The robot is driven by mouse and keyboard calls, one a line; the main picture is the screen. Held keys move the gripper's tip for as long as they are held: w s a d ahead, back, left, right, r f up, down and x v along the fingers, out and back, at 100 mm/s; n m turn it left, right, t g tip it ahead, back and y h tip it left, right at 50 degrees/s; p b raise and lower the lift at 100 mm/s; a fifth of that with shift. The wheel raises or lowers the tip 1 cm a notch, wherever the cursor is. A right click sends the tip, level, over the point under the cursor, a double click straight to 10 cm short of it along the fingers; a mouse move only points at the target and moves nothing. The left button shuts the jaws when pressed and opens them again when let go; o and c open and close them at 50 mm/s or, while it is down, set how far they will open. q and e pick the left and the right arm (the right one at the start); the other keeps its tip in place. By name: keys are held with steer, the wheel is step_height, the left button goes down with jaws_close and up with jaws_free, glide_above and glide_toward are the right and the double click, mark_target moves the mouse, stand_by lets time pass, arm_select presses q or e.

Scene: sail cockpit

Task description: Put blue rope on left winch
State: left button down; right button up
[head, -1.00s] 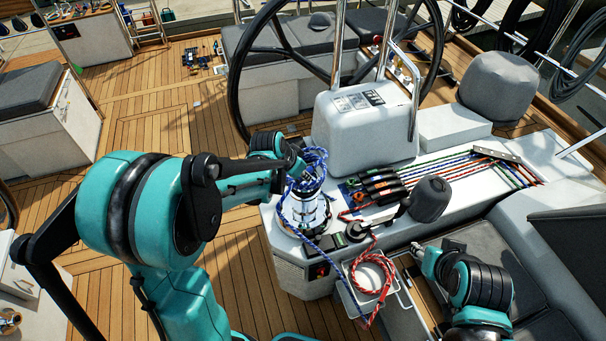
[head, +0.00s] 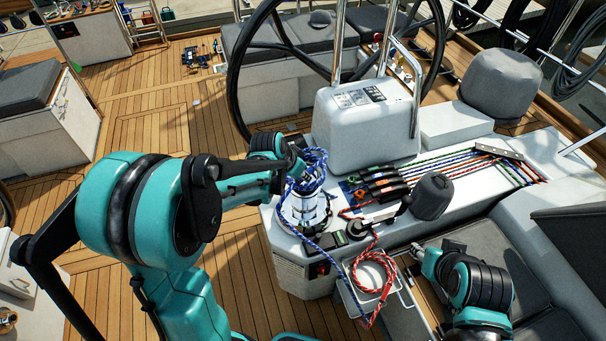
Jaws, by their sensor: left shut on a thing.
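The left winch (head: 305,209) is a shiny metal drum standing on the near left corner of the white console.
A red rope (head: 375,275) hangs coiled over a wire basket at the console's front. Clutches (head: 380,187) with coloured lines and a grey covered winch (head: 431,196) stand right of the winch. The steering wheel (head: 240,75) and white pedestal (head: 365,125) rise behind.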

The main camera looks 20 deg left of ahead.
arm_select(q)
steer(key=shift+f+b, duration=0.95)
steer(key=shift+f, duration=0.35)
step_height(320, 180, down, 6)
steer(key=b, duration=0.5)
steer(key=shift+f, duration=0.1)
step_height(320, 180, down, 8)
steer(key=b, duration=0.7)
steer(key=shift+b, duration=0.3)
steer(key=shift+f, duration=0.15)
